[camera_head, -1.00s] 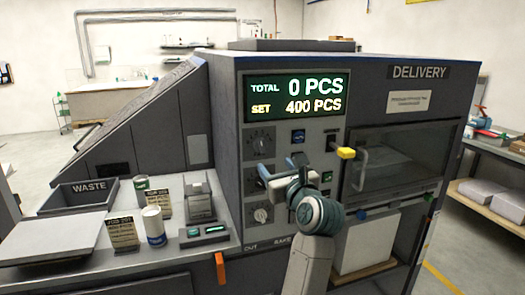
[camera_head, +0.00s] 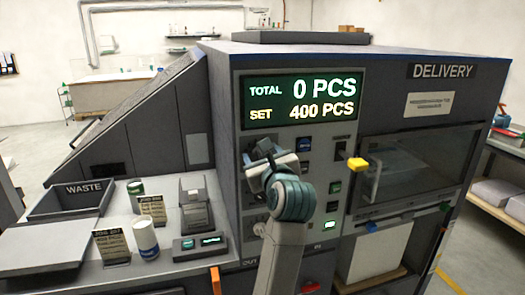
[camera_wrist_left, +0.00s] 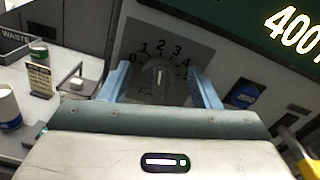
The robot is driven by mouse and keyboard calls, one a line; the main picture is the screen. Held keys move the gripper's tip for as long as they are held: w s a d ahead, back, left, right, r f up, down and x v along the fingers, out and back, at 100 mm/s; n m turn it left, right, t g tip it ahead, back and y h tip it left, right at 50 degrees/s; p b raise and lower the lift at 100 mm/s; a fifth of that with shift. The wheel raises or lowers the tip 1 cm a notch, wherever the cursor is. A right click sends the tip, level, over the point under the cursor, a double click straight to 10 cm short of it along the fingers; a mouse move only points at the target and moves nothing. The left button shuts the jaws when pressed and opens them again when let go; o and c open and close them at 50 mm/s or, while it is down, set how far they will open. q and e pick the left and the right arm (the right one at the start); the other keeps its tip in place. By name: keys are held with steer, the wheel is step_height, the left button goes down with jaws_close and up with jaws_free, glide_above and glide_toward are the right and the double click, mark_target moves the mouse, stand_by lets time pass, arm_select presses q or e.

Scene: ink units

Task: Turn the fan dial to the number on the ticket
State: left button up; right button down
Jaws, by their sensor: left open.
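A numbered dial (camera_wrist_left: 158,75) with a grey knob shows in the left wrist view, with 0 to 4 readable around it. The knob's light mark points roughly upward. My left gripper (camera_wrist_left: 160,88) is open, its blue fingers on either side of the knob; contact cannot be told. In the head view my left gripper (camera_head: 262,160) is in front of the upper left of the control panel and hides that dial. Two printed cards stand on the left counter, a rear one (camera_head: 152,209) and a front one (camera_head: 113,247); their small print is hard to read. My right gripper is out of view.
The display (camera_head: 297,100) reads total 0 and set 400 PCS. A blue button (camera_head: 304,144) and a yellow-tipped lever (camera_head: 357,164) lie right of the gripper. A white cup (camera_head: 145,236), a green-topped can (camera_head: 135,188) and a waste bin (camera_head: 70,208) are on the left.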

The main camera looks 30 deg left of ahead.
arm_select(q)
steer(key=shift+c, duration=0.5)
steer(key=shift+s, duration=0.1)
steer(key=c, duration=0.7)
steer(key=shift+c, duration=1)
steer(key=m+p, duration=0.1)
steer(key=m, duration=0.1)
steer(key=m+p, duration=0.1)
steer(key=m, duration=0.1)
steer(key=m+p, duration=0.1)
steer(key=m, duration=0.1)
steer(key=shift+w+d+p, duration=0.2)
steer(key=shift+d+p, duration=0.05)
steer(key=shift+p, duration=0.15)
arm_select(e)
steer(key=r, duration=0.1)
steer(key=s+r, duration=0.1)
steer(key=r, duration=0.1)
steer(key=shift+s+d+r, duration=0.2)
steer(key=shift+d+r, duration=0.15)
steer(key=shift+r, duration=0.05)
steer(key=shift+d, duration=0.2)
arm_select(q)
steer(key=o, duration=1)
steer(key=shift+w+a, duration=0.1)
